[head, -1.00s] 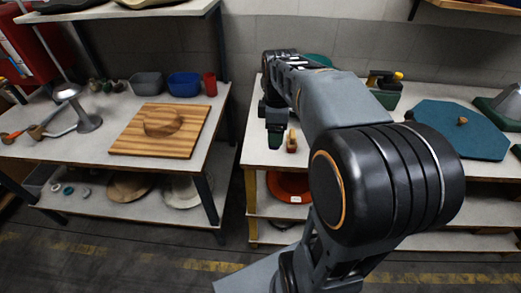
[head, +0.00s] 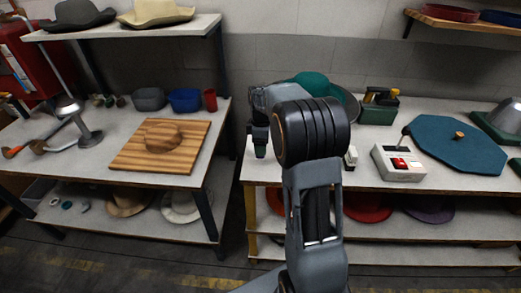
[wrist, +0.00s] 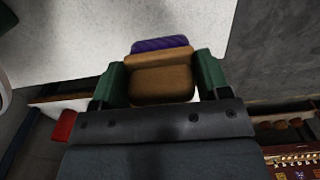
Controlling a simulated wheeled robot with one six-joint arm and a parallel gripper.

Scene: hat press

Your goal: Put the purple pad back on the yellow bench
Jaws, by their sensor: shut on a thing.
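My gripper (wrist: 159,75) has its green fingers closed on the tan handle of the purple pad (wrist: 160,44) in the wrist view. The pad's purple face shows at the far end of the handle, with a pale surface beyond it. I cannot tell whether the pad touches that surface. In the head view my gripper (head: 259,147) is over the left end of the yellow bench (head: 251,215), which has a pale top and yellow legs. The pad cannot be made out there, and my arm hides part of the bench top.
On the bench are a teal hat (head: 308,84), a green caddy (head: 379,106), a control box with a red switch (head: 399,163) and a teal octagonal board (head: 455,145). A second table with a striped wooden board (head: 160,146) stands left, across a gap.

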